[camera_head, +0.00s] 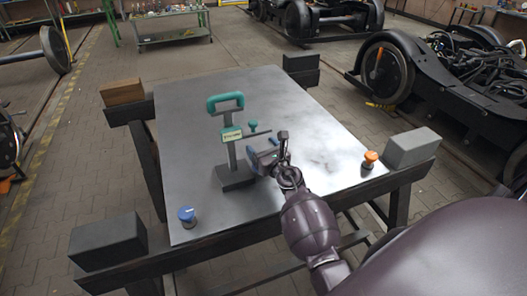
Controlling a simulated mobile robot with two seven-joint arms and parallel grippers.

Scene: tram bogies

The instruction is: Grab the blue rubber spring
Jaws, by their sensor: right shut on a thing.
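A blue-topped squat piece (187,216), which fits the blue rubber spring, stands upright on the near left corner of the metal table (190,125). A similar orange-topped piece (369,160) stands near the right edge. A tall grey tool with a teal handle (226,103) and flat foot stands mid-table. My right gripper (264,157) is at the tool's right side, well to the right of the blue piece. It is shut, seemingly on a part of the teal-handled tool; its fingers partly hide the contact. My left gripper is not in view.
Dark blocks sit at the table's near left (108,240) and far right (300,63) corners. A brown block (121,92) is at the far left, a grey one (411,147) at the right. Bogies (440,75) stand behind.

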